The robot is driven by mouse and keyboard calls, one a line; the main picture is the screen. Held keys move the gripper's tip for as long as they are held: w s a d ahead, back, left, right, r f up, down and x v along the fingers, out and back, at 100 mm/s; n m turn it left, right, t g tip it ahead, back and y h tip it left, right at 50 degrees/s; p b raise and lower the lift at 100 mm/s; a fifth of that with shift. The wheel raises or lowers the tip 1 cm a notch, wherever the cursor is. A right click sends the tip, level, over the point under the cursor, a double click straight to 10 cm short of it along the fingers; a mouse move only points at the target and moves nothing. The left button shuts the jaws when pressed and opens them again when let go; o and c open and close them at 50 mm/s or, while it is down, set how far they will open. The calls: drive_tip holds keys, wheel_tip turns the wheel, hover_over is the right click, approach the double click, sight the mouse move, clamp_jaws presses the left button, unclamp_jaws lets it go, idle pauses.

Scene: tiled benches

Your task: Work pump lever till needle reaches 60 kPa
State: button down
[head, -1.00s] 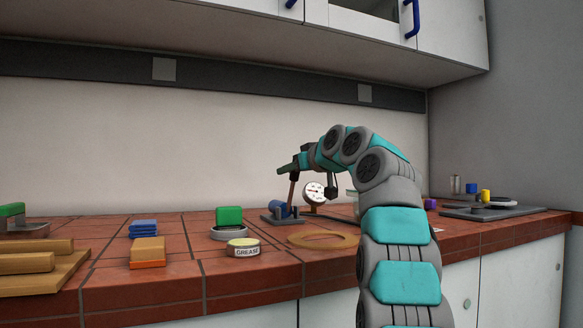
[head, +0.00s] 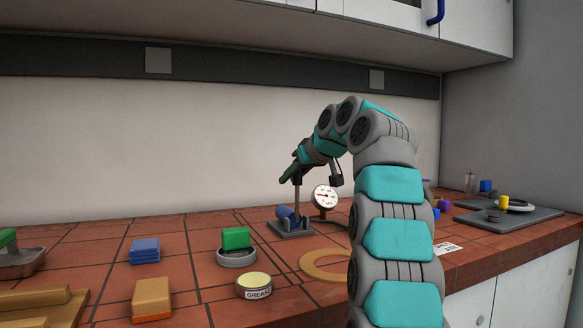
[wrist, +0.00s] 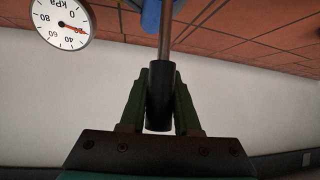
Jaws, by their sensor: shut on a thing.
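The pump (head: 290,230) stands on the bench on a dark base with a blue cylinder. Its lever (head: 297,197) rises almost upright from it. My gripper (head: 293,177) is at the lever's top. In the wrist view my gripper (wrist: 160,100) has its green fingers shut on the lever's black grip (wrist: 159,108), one finger on each side. The lever's metal rod (wrist: 165,40) runs up out of the picture there. The round white gauge (head: 325,197) stands just right of the pump. In the wrist view the gauge (wrist: 57,22) appears upside down, its red needle near the 20 mark.
A tan ring (head: 327,281), a grease tin (head: 254,293) and a green block (head: 236,238) on a round dish lie in front of the pump. A blue stack (head: 144,250) and an orange block (head: 151,297) are further left. A grey plate (head: 510,219) is at right.

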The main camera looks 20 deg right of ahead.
idle(0.3)
drive_tip(key=c, duration=0.6)
unclamp_jaws()
drive_tip(key=shift+v, duration=3.85)
drive_tip(key=shift+r, duration=0.1)
